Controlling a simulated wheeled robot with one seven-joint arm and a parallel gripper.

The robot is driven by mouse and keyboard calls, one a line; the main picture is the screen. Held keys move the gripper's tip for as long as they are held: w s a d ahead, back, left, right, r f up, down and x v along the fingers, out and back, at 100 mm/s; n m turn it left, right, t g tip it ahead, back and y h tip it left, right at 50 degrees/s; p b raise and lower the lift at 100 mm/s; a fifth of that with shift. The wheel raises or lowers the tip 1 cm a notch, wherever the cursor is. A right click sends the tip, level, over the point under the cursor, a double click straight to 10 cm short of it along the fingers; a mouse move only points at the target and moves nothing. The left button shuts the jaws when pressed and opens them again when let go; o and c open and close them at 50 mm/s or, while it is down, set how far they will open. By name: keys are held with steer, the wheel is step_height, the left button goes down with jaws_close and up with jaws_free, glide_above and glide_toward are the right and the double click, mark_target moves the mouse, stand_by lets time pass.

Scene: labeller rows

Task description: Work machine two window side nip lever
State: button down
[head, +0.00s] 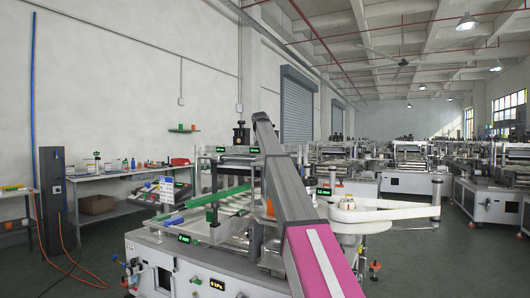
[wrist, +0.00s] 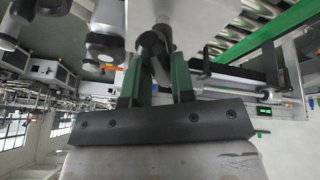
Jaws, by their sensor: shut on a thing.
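In the wrist view my gripper (wrist: 157,72) has its two green-and-black fingers around a dark rounded knob (wrist: 151,45), which looks like the end of a lever. The fingers are shut on it. A grey cylindrical part joins the knob above, and other rollers and round machine parts sit close by. In the head view the labelling machine (head: 205,255) stands right in front, with a green-edged conveyor and small green displays. My arm crosses in front of it and hides the lever and my gripper. I cannot read which machine number this is.
A white round-ended conveyor table (head: 395,213) juts out to the right of the machine. A workbench (head: 120,174) with bottles stands along the left wall, near a dark post (head: 53,200) and an orange hose. More machines fill the back right.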

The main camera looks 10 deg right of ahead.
steer(key=m, duration=0.2)
steer(key=m+g+h, duration=0.1)
steer(key=m, duration=0.1)
steer(key=shift+w+r+m, duration=0.1)
steer(key=shift+w+m, duration=0.05)
steer(key=shift+m, duration=0.15)
steer(key=shift+m+g+h, duration=0.5)
steer(key=shift+m+g, duration=0.2)
steer(key=shift+m, duration=0.8)
steer(key=shift+a, duration=0.1)
steer(key=c, duration=1)
jaws_free()
steer(key=shift+o, duration=0.2)
steer(key=v, duration=1)
steer(key=shift+a+r, duration=0.2)
steer(key=shift+r, duration=0.1)
